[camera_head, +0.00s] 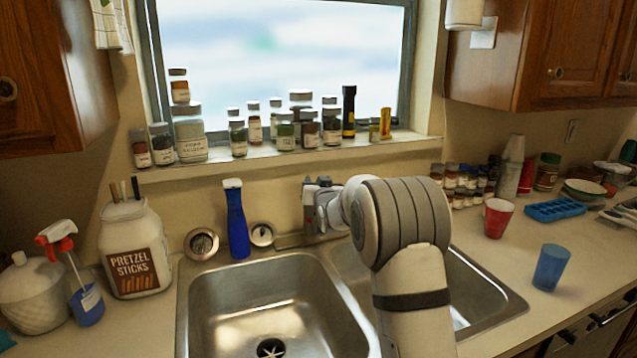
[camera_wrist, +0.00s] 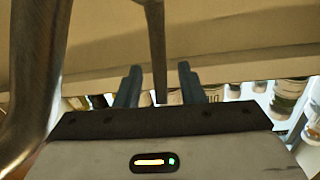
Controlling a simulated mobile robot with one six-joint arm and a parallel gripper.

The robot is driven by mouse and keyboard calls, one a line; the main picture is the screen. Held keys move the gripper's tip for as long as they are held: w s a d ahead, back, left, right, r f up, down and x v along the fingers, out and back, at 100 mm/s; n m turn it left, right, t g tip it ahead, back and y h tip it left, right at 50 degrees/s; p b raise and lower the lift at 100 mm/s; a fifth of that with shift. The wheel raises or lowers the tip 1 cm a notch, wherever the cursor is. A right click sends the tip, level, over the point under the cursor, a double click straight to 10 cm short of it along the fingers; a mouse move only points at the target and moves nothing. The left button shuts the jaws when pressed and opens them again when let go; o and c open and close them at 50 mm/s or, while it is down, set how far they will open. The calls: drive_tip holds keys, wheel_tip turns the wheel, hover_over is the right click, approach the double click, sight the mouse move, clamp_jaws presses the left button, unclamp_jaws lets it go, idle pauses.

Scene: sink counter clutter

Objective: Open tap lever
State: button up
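The tap stands behind the double sink; its base plate (camera_head: 290,241) shows in the head view, and my arm hides much of the rest. My gripper (camera_head: 316,186) is at the tap, partly hidden. In the wrist view, the tap lever (camera_wrist: 156,45) is a thin metal bar reaching down from the top edge. My gripper (camera_wrist: 160,78) is open, with one dark finger on each side of the lever and gaps visible on both sides. A thick curved metal pipe (camera_wrist: 32,75), likely the spout, fills the left edge of that view.
The double sink (camera_head: 222,300) lies in front of the tap. A blue bottle (camera_head: 236,222) stands left of the tap. Several jars (camera_head: 190,137) line the window sill (camera_head: 275,156) behind. A red cup (camera_head: 497,218) and a blue cup (camera_head: 550,268) stand on the right counter.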

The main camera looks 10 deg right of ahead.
drive_tip(key=shift+c, duration=0.3)
clamp_jaws()
idle(0.3)
